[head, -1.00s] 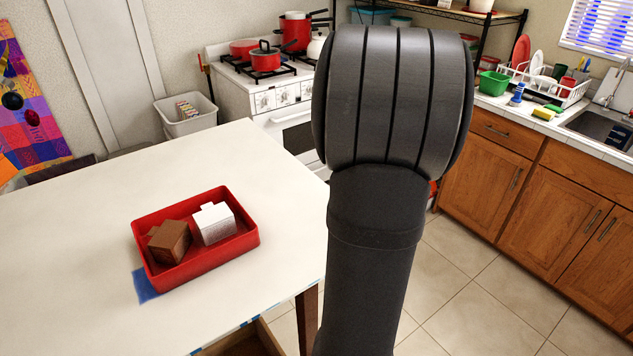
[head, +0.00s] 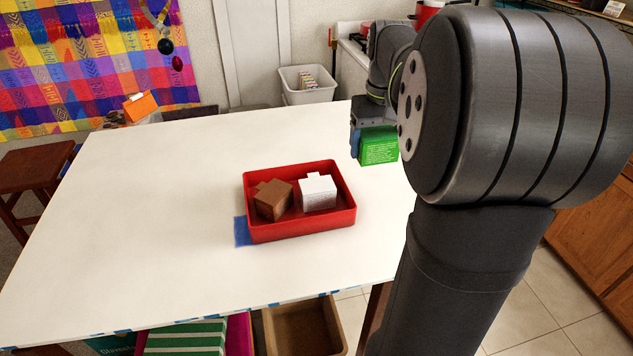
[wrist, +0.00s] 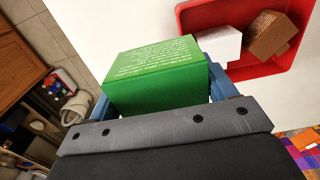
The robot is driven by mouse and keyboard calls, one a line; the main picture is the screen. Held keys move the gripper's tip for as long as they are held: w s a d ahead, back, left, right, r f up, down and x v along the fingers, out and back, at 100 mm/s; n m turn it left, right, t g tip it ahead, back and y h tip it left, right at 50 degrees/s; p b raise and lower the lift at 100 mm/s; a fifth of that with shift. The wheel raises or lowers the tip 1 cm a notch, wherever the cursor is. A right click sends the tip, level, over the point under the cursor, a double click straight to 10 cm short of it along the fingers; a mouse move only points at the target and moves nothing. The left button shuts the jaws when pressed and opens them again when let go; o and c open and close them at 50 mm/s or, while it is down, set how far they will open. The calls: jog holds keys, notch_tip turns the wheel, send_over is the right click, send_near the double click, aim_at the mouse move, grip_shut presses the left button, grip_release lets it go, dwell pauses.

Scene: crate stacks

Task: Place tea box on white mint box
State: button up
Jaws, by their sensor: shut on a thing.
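A green box with pale printed text, the tea box (head: 379,147), is held in my gripper (head: 366,140) above the table, to the right of the red tray. In the wrist view the tea box (wrist: 155,75) sits between the blue fingers of my gripper (wrist: 160,92). The white mint box (head: 318,192) stands in the right part of the red tray (head: 300,230). In the wrist view the white box (wrist: 219,44) is partly hidden behind a finger. The tea box is apart from it.
A brown box (head: 273,200) stands in the tray left of the white box. Blue tape (head: 241,232) lies by the tray's left corner. The white table (head: 150,220) is clear around the tray. Bins (head: 303,328) sit below the table's front edge.

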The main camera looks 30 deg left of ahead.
jog(key=shift+s+a+r, duration=0.1)
jog(key=shift+s+a, duration=0.15)
jog(key=shift+a, duration=0.25)
jog(key=shift+s+a, duration=0.25)
jog(key=shift+a, duration=0.2)
send_over(316, 182)
notch_tip(316, 182, down, 7)
jog(key=shift+r, duration=0.15)
jog(key=shift+f, duration=2)
jog(key=shift+f, duration=0.1)
jog(key=o, duration=1)
jog(key=shift+o, duration=0.2)
notch_tip(316, 182, up, 12)
